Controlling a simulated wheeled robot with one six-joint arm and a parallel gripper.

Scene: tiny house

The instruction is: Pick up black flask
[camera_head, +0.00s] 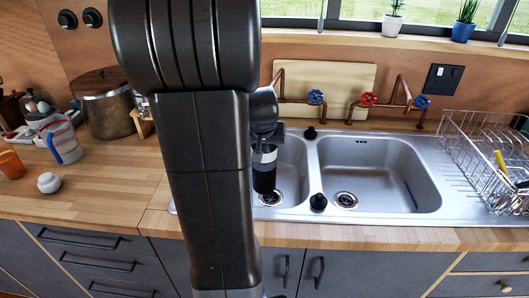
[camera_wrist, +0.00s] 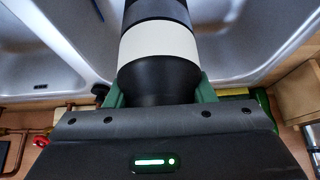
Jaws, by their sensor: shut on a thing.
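The black flask (camera_head: 264,177) with a white band hangs upright over the left basin of the sink in the head view. In the wrist view the flask (camera_wrist: 158,80) fills the middle, its white band in front of the black part. My gripper (camera_wrist: 160,94) is shut on it, with a green finger on each side. In the head view my arm hides most of the gripper and part of the left basin.
The steel sink (camera_head: 380,170) has two basins. A wire dish rack (camera_head: 480,160) with dishes stands on the right. Red and blue taps are behind the sink. A large pot (camera_head: 107,108), a jug (camera_head: 62,142) and a small white jar (camera_head: 49,182) stand on the left worktop.

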